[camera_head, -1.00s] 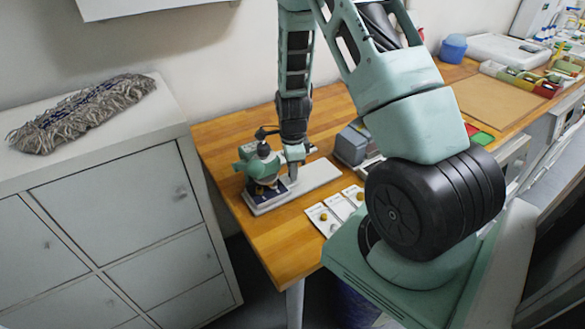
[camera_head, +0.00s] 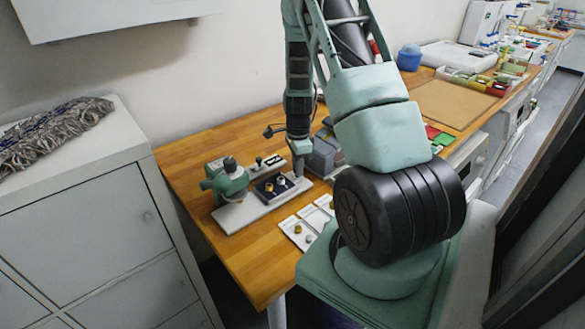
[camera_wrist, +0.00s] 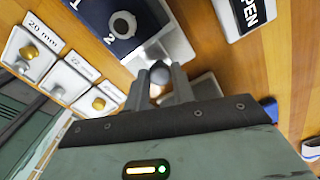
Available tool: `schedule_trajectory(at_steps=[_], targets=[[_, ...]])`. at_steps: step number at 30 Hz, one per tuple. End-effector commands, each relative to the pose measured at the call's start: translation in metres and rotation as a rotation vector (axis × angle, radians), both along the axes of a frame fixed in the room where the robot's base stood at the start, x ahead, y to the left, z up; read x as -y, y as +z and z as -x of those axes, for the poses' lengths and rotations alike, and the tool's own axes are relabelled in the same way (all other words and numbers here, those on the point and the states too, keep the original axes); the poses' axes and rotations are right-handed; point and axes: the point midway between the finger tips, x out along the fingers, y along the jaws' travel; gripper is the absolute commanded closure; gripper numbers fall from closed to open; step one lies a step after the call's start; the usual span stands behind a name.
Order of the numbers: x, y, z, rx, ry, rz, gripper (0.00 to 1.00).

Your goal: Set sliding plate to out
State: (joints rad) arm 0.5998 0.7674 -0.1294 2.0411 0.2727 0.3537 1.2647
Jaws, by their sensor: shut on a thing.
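The sliding plate (camera_head: 269,192) is dark blue with round dies on it and lies on the white base of the green hand press (camera_head: 227,180). It is to the right of the press head, clear of it. In the wrist view the plate (camera_wrist: 128,40) shows a pale "2" and a round grey die. My gripper (camera_wrist: 160,72) is shut on a grey ball knob (camera_wrist: 160,75) at the plate's end. In the head view my gripper (camera_head: 298,172) is low over the right part of the base; its fingertips are small there.
White sample cards (camera_head: 298,233) with small knobs lie in front of the base. A grey box (camera_head: 322,155) stands close behind my gripper. An "OPEN" label (camera_wrist: 250,12) shows in the wrist view. The table's left front (camera_head: 235,250) is bare.

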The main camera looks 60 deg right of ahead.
Motion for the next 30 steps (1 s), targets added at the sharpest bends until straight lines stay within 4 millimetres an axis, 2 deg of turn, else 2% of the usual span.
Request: schedule_trajectory(at_steps=[3,4,6,14,19,23,30], targets=[[0.005,0.001,0.0,0.004,-0.004,0.012,1.0],[0.006,0.001,0.0,0.004,-0.004,0.012,0.7],[0.005,0.001,0.0,0.004,-0.004,0.012,0.53],[0.003,0.001,0.0,0.003,-0.003,0.008,0.53],[0.004,0.011,-0.001,0.004,-0.002,0.01,0.53],[0.003,0.033,-0.001,0.006,-0.002,0.01,0.53],[0.003,0.09,-0.001,0.008,0.0,0.012,0.53]])
